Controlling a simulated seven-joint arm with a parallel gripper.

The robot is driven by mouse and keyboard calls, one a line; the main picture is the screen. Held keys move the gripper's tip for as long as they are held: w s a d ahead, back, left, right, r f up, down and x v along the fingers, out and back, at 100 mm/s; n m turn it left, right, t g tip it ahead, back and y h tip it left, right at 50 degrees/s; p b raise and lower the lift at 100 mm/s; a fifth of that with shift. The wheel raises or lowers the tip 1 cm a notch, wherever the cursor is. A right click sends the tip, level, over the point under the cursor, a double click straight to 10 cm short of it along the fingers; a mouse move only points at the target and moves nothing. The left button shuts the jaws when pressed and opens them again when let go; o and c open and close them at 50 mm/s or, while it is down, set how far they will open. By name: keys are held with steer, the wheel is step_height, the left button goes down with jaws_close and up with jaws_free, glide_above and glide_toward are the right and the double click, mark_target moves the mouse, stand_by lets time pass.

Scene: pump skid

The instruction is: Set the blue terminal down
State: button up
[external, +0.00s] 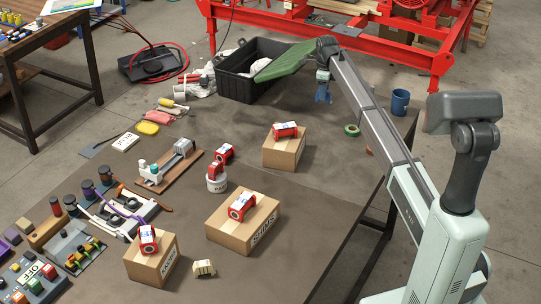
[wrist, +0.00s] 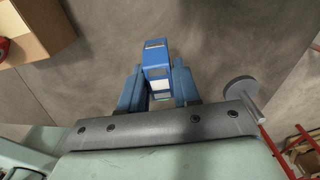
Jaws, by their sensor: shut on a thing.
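My gripper (wrist: 157,78) is shut on the blue terminal (wrist: 155,50). In the wrist view the terminal is a small blue block with a pale front, between my two blue fingers, its top end sticking out past them. In the external view my gripper (external: 323,92) points down over the back part of the dark table (external: 300,205), to the right of the black crate. There the terminal is too small to tell apart from the blue fingers. I cannot tell whether the terminal touches the table.
A black crate (external: 236,88) with a green lid (external: 287,62) stands just left of my gripper. A cardboard box (external: 284,154) bearing a red part (external: 285,130) is nearer the camera. A green tape roll (external: 352,130) and blue mug (external: 400,101) are to the right. Bare table lies around my gripper.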

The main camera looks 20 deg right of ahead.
steer(key=s+a+f+m, duration=0.1)
steer(key=s+a+m, duration=0.15)
steer(key=s, duration=1.45)
steer(key=shift+d+f, duration=0.15)
steer(key=shift+f, duration=2.25)
steer(key=shift+d+f, duration=0.15)
steer(key=shift+f, duration=2.25)
steer(key=shift+f, duration=0.1)
steer(key=o, duration=1.1)
steer(key=shift+c, duration=0.2)
step_height(320, 180, up, 12)
